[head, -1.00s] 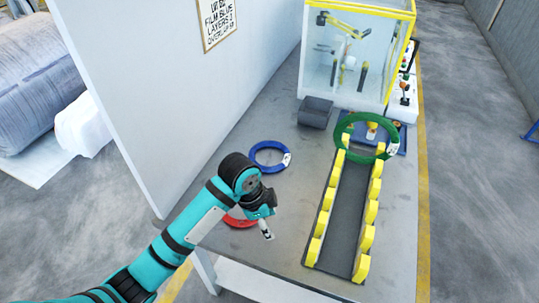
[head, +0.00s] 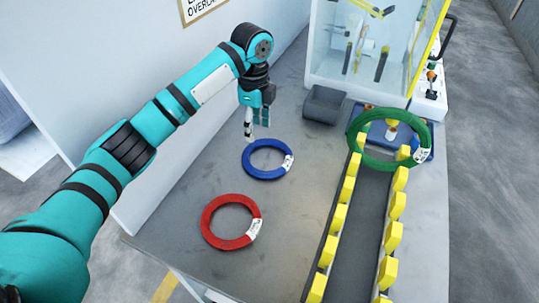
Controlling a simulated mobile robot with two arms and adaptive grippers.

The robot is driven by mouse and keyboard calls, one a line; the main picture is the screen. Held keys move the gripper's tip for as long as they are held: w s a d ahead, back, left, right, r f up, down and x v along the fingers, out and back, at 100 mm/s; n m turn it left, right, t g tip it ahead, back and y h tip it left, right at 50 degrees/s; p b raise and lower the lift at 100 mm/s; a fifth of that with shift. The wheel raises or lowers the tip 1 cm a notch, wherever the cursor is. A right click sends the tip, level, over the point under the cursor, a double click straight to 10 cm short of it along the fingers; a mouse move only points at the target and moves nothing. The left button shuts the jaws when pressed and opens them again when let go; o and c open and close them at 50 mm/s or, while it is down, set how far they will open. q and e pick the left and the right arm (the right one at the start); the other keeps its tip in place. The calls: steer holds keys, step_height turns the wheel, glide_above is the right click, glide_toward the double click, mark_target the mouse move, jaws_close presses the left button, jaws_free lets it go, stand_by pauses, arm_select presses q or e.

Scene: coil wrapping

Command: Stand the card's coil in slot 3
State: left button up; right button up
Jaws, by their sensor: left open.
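The blue coil (head: 249,164) lies flat on the grey table, with a white tag on its right side. My left gripper (head: 256,126) is open and empty, pointing down near the coil's far-left rim; the height gap is hard to judge. The rack (head: 358,235) with yellow pegs along both sides runs down the right of the table. Its slot numbers are not readable. The card (head: 203,8) on the white wall is mostly cut off now; the earlier frame reads film blue, layers 3. My right gripper is not in view.
A red coil (head: 208,222) lies flat nearer the table's front. A green coil (head: 357,123) with a tag is at the rack's far end. A dark grey block (head: 323,104) and a clear yellow-framed enclosure (head: 335,50) stand behind. The table between the coils and rack is clear.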

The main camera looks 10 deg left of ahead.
arm_select(q)
glide_toward(258, 171)
steer(key=shift+a+p, duration=0.1)
steer(key=shift+p, duration=0.35)
step_height(258, 171, down, 3)
steer(key=shift+w, duration=0.15)
steer(key=shift+f, duration=0.85)
step_height(258, 171, down, 4)
steer(key=shift+r+p, duration=0.15)
steer(key=shift+p, duration=0.45)
steer(key=shift+f, duration=0.55)
jaws_close()
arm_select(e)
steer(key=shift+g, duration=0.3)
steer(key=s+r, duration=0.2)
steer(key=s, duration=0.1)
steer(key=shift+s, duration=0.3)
arm_select(q)
steer(key=shift+r, duration=0.1)
